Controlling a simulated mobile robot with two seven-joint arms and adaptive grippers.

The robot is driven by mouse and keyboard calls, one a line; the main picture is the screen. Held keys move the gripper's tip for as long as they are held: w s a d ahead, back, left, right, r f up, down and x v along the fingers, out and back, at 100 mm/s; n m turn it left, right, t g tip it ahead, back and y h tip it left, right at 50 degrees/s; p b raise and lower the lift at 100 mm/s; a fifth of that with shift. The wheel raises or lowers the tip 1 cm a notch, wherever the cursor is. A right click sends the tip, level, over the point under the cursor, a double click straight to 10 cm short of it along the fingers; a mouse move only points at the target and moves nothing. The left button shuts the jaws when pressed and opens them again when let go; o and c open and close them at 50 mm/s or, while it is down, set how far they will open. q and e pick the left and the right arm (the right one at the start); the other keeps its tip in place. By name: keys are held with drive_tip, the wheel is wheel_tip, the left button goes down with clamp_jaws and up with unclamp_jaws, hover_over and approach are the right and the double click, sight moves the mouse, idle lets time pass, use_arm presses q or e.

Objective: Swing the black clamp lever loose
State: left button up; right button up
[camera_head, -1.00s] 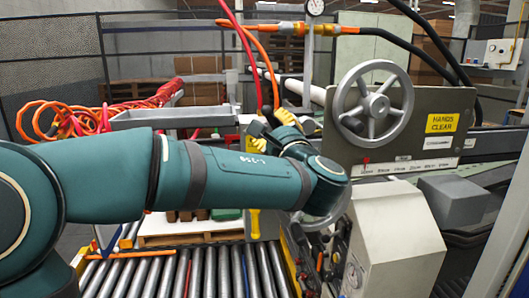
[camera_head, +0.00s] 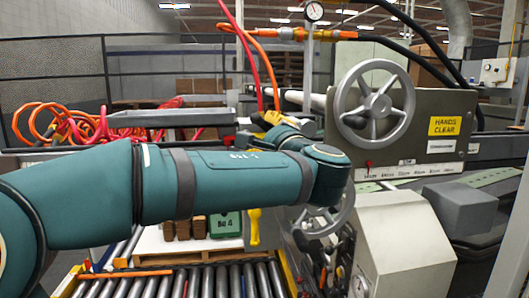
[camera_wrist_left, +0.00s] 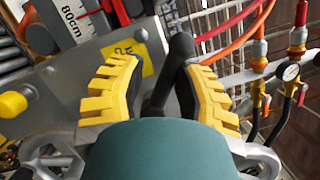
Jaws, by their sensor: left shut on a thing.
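My left gripper (camera_wrist_left: 165,95) has yellow ribbed fingers on both sides of the black clamp lever (camera_wrist_left: 180,50) in the left wrist view. It is shut on the lever, whose upper end sticks out between the fingers. The lever's lower part runs down behind my teal wrist, which hides its base. In the head view my left gripper (camera_head: 274,118) shows only as yellow finger parts beyond my forearm, left of the handwheel. The lever cannot be made out clearly there. My right gripper is not in view.
A grey handwheel (camera_head: 375,102) stands on a panel with a yellow "HANDS CLEAR" sign (camera_head: 444,126). Red and orange hoses (camera_head: 262,60) hang close to the gripper. A pressure gauge (camera_wrist_left: 290,72) is at right in the wrist view. A roller conveyor (camera_head: 190,283) and grey box (camera_head: 405,240) are below.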

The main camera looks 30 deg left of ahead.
use_arm(q)
drive_tip(key=shift+s+a+f+n+g+h+b, duration=0.15)
drive_tip(key=shift+f+n+b, duration=0.2)
drive_tip(key=shift+n+b, duration=0.5)
drive_tip(key=shift+w+f+n+g+h+b, duration=0.1)
drive_tip(key=shift+f+n+g+b, duration=0.2)
drive_tip(key=shift+n+b, duration=0.55)
drive_tip(key=shift+s+a+f+n+g+h+b, duration=0.15)
drive_tip(key=shift+f+n+b, duration=0.25)
drive_tip(key=shift+n+b, duration=0.45)
drive_tip(key=shift+d, duration=0.15)
drive_tip(key=v, duration=0.8)
drive_tip(key=shift+s+d, duration=0.3)
